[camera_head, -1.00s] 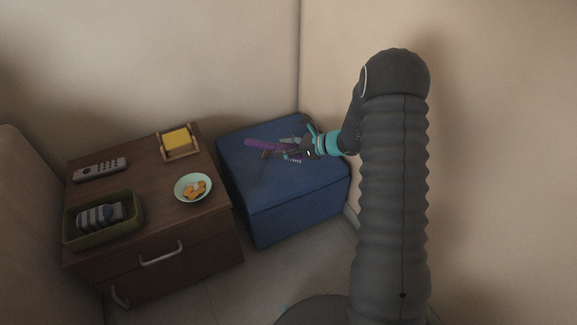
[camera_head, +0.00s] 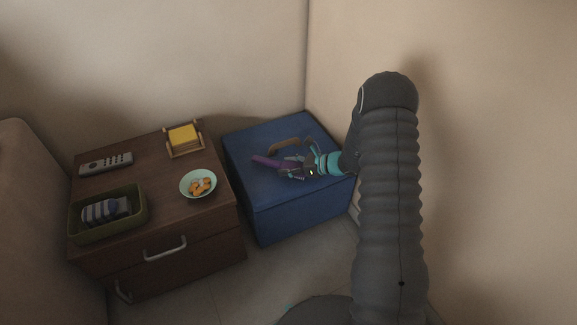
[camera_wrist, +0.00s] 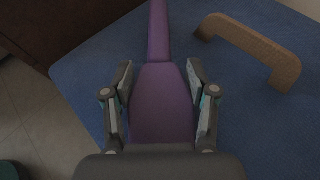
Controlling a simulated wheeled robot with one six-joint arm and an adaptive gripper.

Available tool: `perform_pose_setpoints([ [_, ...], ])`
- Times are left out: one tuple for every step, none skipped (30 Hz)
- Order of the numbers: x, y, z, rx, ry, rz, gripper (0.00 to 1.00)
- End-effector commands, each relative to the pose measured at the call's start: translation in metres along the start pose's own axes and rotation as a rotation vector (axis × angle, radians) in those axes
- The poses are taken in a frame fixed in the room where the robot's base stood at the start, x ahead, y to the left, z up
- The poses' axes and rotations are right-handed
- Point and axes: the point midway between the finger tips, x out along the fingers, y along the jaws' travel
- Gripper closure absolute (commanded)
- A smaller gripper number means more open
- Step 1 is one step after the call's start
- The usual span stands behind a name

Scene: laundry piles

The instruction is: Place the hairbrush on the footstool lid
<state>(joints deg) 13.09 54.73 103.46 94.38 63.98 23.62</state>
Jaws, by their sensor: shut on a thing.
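The purple hairbrush (camera_head: 266,161) is held in my gripper (camera_head: 294,167), low over the blue footstool lid (camera_head: 262,137). In the wrist view the hairbrush (camera_wrist: 160,95) lies between the two fingers of my gripper (camera_wrist: 163,100), its handle pointing away. The fingers are shut on its broad head. The lid (camera_wrist: 235,75) spreads beneath it, with a tan raised handle (camera_wrist: 255,42) to the right of the brush. I cannot tell whether the brush touches the lid.
A brown nightstand (camera_head: 150,205) stands left of the footstool. On it are a bowl of orange pieces (camera_head: 198,183), a remote (camera_head: 106,163), a yellow block in a wooden holder (camera_head: 184,139), and a green tray (camera_head: 109,232) with a striped roll. Walls close in behind and right.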

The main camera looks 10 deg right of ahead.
Motion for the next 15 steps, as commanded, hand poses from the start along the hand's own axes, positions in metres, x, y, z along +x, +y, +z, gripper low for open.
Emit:
perform_pose_setpoints([
  [0.0006,0.0,-0.0018,0.0,0.0,0.0,0.81],
  [0.001,0.0,-0.0029,0.0,0.0,0.0,0.81],
  [0.0015,0.0,-0.004,0.0,0.0,0.0,0.81],
  [0.0011,0.0,-0.0032,0.0,0.0,0.0,0.37],
  [0.0008,0.0,-0.0027,0.0,0.0,0.0,0.3],
  [0.0008,0.0,-0.0027,0.0,0.0,0.0,0.2],
  [0.0008,0.0,-0.0028,0.001,0.0,0.0,0.17],
  [0.0008,0.0,-0.0028,0.001,0.0,0.0,0.17],
  [0.0007,0.0,-0.0027,0.0,0.0,0.0,0.17],
  [0.0007,0.0,-0.0027,0.0,0.0,0.0,0.17],
  [0.0007,0.0,-0.0027,0.001,0.0,0.0,0.17],
  [0.0007,0.0,-0.0027,0.0,0.0,0.0,0.17],
  [0.0007,0.0,-0.0027,0.0,0.0,0.0,0.17],
  [0.0007,0.0,-0.0027,0.0,0.0,0.0,0.17],
  [0.0006,0.0,-0.0025,0.0,0.0,0.0,0.17],
])
